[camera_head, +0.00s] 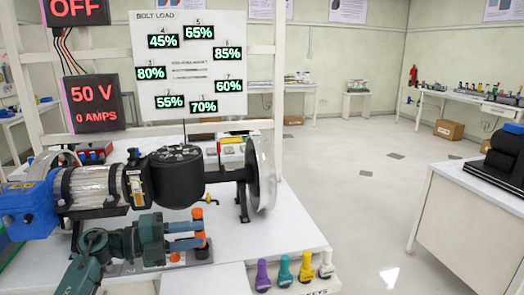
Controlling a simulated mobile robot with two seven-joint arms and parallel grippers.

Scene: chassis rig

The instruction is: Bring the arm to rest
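My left arm comes in from the lower left in dark teal. My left gripper (186,235) reaches right, low over the white workbench (225,262). Its two blue-grey fingers lie one above the other with a clear gap between them, so it looks open. An orange upright piece (198,214) stands at the fingertips and partly shows between them. I cannot tell whether the fingers touch it. My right gripper is not in view.
Behind the gripper stands a rig with a blue motor (28,208), a black drum (176,178) and a clear disc (262,175). Several coloured sockets (284,272) stand at the front edge. A bolt load board (190,65) hangs behind. Open floor (350,190) lies to the right.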

